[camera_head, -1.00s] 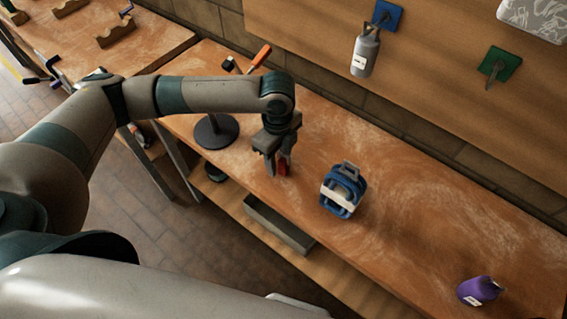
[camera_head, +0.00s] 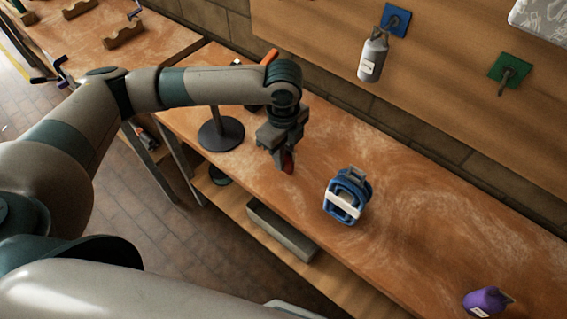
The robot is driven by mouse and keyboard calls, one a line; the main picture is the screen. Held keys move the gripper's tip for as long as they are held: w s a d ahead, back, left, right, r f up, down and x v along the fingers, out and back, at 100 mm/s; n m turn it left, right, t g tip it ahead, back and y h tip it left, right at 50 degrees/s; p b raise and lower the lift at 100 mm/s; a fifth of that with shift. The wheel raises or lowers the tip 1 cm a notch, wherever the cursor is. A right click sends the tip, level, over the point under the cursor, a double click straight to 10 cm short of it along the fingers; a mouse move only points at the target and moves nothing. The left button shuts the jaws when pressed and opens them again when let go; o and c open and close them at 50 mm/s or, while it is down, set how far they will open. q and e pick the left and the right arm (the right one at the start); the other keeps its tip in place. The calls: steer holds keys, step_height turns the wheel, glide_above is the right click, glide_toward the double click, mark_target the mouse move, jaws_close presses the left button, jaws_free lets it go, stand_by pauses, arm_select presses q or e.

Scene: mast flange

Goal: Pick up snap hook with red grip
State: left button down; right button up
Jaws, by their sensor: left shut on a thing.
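The snap hook with red grip (camera_head: 288,166) shows as a small red piece between the fingers of my left gripper (camera_head: 283,158). The gripper points down over the bench and is shut on it. Most of the hook is hidden by the fingers, and I cannot tell whether it is clear of the bench top. My right gripper is not in view.
A blue item with a white band (camera_head: 343,204) stands on the wooden bench (camera_head: 420,225) right of the gripper. A black round-based stand (camera_head: 221,134) is to its left. A purple bottle (camera_head: 485,301) lies farther right. A grey bottle (camera_head: 373,57) hangs on the back board.

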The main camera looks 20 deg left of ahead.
arm_select(q)
steer(key=w+d+r+b, duration=0.2)
steer(key=d+r+b, duration=0.1)
steer(key=d+r, duration=0.5)
steer(key=d, duration=0.3)
steer(key=shift+w+d, duration=0.2)
steer(key=shift+d, duration=0.05)
steer(key=shift+f, duration=0.1)
stand_by(0.8)
steer(key=s+a+n, duration=0.3)
steer(key=a+n, duration=0.5)
steer(key=n, duration=0.3)
steer(key=s+a+n, duration=0.4)
steer(key=a+n, duration=0.3)
steer(key=n, duration=0.4)
steer(key=shift+s+a, duration=0.15)
steer(key=shift+a, duration=0.2)
